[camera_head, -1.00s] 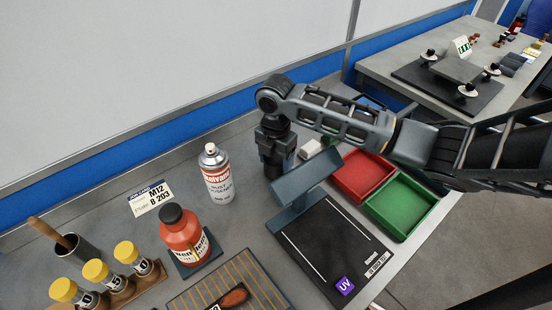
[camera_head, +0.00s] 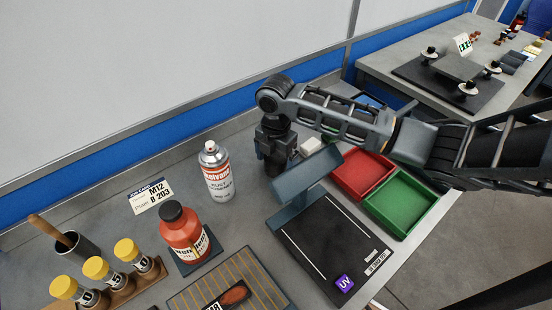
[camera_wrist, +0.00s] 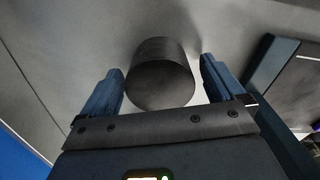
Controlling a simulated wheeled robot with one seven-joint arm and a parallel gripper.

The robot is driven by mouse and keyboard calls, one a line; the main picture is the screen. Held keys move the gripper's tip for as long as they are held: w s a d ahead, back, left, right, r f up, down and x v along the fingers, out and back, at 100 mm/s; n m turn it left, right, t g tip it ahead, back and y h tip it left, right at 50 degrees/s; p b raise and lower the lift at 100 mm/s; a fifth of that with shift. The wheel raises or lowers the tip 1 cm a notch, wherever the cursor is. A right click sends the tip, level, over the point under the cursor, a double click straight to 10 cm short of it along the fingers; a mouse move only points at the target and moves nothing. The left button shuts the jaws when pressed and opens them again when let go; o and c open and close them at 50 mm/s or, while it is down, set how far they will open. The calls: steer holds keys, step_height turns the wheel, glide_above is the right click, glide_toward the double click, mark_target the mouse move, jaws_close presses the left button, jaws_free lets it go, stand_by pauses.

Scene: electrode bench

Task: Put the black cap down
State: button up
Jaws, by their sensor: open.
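The black cap (camera_wrist: 160,76) shows in the wrist view as a dark cylinder between the two fingers of my gripper (camera_wrist: 163,80). The fingers are apart, with a narrow gap visible between the cap and the right finger. The cap appears to stand on the grey bench top, though its contact with the bench is hard to see. In the head view my gripper (camera_head: 276,168) points down at the bench, behind the blue-grey UV stand and right of the spray can. The cap cannot be made out there.
The spray can (camera_head: 216,172) stands left of my gripper. The UV stand (camera_head: 306,188) is close in front. Red (camera_head: 362,174) and green (camera_head: 400,204) trays lie to the right. A red bottle (camera_head: 184,236) with a black top stands front left.

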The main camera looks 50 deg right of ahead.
mark_target(276, 157)
step_height(276, 157, up, 12)
steer(key=b, duration=0.1)
steer(key=shift+b, duration=0.35)
steer(key=shift+r, duration=0.1)
stand_by(0.4)
